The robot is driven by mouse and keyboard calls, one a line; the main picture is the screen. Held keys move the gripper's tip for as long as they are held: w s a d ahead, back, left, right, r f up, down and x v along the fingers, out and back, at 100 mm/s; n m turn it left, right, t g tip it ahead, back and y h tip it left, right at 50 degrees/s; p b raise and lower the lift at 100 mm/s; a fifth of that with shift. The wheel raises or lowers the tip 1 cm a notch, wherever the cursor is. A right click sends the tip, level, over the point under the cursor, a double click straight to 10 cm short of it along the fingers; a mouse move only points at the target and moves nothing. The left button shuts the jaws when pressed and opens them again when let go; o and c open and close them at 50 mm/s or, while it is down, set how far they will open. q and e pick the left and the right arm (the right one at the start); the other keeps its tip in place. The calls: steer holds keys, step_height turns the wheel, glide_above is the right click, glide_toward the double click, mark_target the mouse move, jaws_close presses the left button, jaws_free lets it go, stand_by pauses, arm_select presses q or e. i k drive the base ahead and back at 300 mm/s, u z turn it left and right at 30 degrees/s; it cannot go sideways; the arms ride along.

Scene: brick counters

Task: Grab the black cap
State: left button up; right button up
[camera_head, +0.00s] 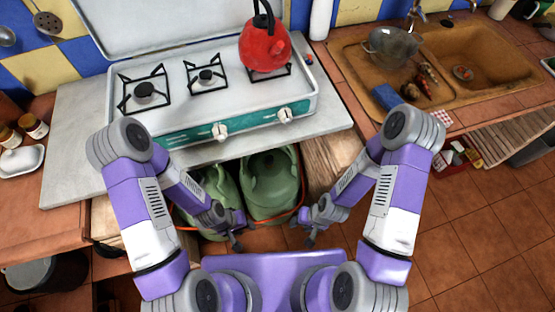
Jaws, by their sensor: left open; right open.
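No separate black cap stands out clearly. Dark round burner caps show on the white stove (235,95): a left burner cap (144,89) and a middle burner cap (205,75), each inside a black pan support. A red kettle (264,50) with a black handle sits on the right burner and hides it. My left gripper (236,241) is open and empty, low in front of the stove beside the green gas bottles. My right gripper (311,240) is open and empty, a little to its right. Both are apart from the stove top.
Two green gas bottles (270,182) stand under the counter with an orange hose. A brown sink (470,75) holding a metal pot (389,46) is at right. Small jars (33,125) and a white dish (21,160) are at left.

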mark_target(269, 158)
steer(key=u, duration=2.35)
steer(key=k, duration=0.8)
steer(key=z, duration=0.85)
steer(key=i, duration=0.4)
